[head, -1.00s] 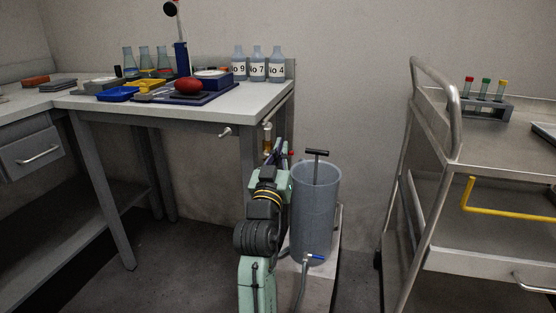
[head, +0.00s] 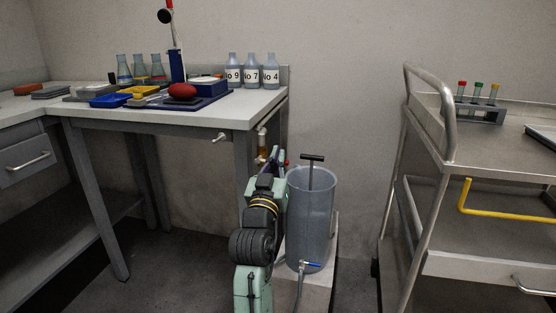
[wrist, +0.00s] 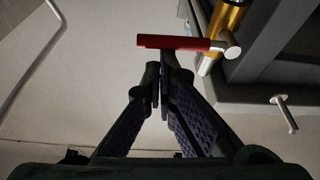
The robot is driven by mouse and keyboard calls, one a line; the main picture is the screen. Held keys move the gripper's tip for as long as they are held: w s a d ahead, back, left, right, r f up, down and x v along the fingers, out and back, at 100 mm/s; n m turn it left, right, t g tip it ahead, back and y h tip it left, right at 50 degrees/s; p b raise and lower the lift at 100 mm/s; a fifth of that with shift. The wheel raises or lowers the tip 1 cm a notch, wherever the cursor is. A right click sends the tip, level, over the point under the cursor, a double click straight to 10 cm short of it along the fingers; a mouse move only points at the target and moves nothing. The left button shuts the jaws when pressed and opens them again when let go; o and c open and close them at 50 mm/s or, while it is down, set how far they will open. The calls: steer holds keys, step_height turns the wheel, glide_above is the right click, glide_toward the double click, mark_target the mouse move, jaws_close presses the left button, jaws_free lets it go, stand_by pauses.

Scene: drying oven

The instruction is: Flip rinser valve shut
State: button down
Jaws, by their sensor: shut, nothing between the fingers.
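A red lever handle (wrist: 180,43) lies across the wrist view, its right end on a metal pivot beside a brass valve body (wrist: 224,28). My gripper (wrist: 162,75) is shut and empty, its fingertips just below the red lever in the picture; I cannot tell whether they touch it. In the head view the brass part (head: 263,152) shows under the bench's right end, with my gripper (head: 277,155) beside it, mostly hidden by my arm. A grey cylinder (head: 311,220) with a black T-handle stands to the right. It has a small blue-handled tap (head: 313,265) and a hose low down.
The bench (head: 190,113) holds flasks, trays and numbered bottles (head: 252,73). The cylinder stands on a low pale block (head: 318,290). A steel cart (head: 450,195) with a yellow bar (head: 505,213) is at the right. Floor shows between the block and the cart.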

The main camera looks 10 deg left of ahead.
step_height(320, 180, up, 10)
stand_by(0.4)
